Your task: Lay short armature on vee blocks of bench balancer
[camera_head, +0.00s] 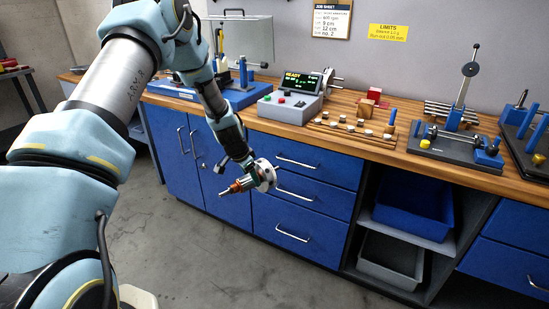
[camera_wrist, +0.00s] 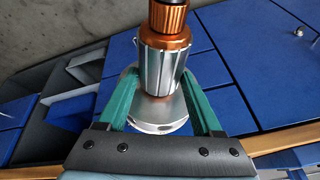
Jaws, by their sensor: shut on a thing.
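My gripper (camera_head: 250,174) is in front of the blue drawers, below the bench top. Its green fingers (camera_wrist: 160,88) are shut on the armature (camera_wrist: 165,62), one on each side of it. The armature has a copper-coloured end, a ribbed silver body and a pale round disc. In the head view the armature (camera_head: 238,186) is tilted, copper end toward lower left. The bench balancer appears to be the blue-based unit (camera_head: 238,97) at the back left of the bench, with blue uprights and a clear cover. My arm partly hides it, and its vees are too small to make out.
A control box (camera_head: 290,105) reading READY stands beside the balancer. A wooden board (camera_head: 350,133) with small pale pieces lies to its right. A dial-gauge stand (camera_head: 455,140) is further right. Open bins (camera_head: 413,207) sit under the bench. The floor is clear.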

